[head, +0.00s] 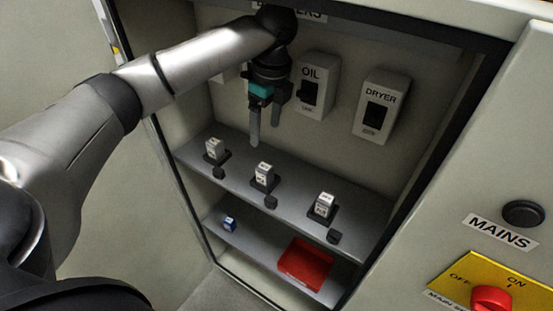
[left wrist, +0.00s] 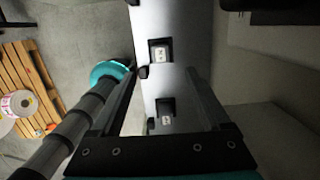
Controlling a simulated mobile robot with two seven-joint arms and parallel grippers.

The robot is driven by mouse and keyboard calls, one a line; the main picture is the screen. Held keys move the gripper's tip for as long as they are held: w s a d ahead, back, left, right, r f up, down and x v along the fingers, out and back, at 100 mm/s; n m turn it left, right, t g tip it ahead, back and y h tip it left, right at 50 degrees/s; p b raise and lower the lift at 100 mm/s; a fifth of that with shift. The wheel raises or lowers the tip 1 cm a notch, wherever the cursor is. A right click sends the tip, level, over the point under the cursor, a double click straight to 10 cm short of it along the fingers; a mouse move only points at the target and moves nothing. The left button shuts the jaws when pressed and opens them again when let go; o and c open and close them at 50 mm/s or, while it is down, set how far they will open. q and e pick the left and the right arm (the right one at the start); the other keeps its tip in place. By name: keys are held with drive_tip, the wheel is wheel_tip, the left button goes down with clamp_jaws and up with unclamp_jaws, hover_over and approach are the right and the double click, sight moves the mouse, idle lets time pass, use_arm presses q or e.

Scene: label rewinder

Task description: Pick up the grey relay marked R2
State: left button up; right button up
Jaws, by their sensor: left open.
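Three small relays with pale marked tops sit in dark sockets on the upper shelf: a left relay (head: 214,147), a middle relay (head: 264,172) and a right relay (head: 324,204). Their marks are too small to read, so I cannot tell for certain which is R2. My left gripper (head: 265,134) points down, open and empty, above and behind the middle relay, apart from it. In the left wrist view, one relay (left wrist: 159,56) shows between the fingers (left wrist: 163,75) and another relay (left wrist: 166,121) lies nearer the gripper base. My right gripper is not in view.
OIL (head: 327,75) and DRYER (head: 394,92) breaker boxes hang on the back wall. The lower shelf holds a red tray (head: 305,264) and a blue item (head: 229,224).

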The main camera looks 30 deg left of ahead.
use_arm(q)
hover_over(265, 167)
wheel_tip(265, 167, down, 5)
drive_tip(key=shift+s+f, duration=0.1)
drive_tip(key=shift+f, duration=0.05)
drive_tip(key=f, duration=0.4)
drive_tip(key=shift+a+b, duration=0.2)
drive_tip(key=shift+b, duration=0.2)
drive_tip(key=shift+f, duration=0.45)
wheel_tip(265, 167, down, 5)
drive_tip(key=shift+d+r, duration=0.1)
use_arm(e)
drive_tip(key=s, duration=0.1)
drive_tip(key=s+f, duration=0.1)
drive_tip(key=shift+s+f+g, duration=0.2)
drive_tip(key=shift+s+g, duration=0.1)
use_arm(q)
drive_tip(key=shift+c, duration=0.2)
clamp_jaws()
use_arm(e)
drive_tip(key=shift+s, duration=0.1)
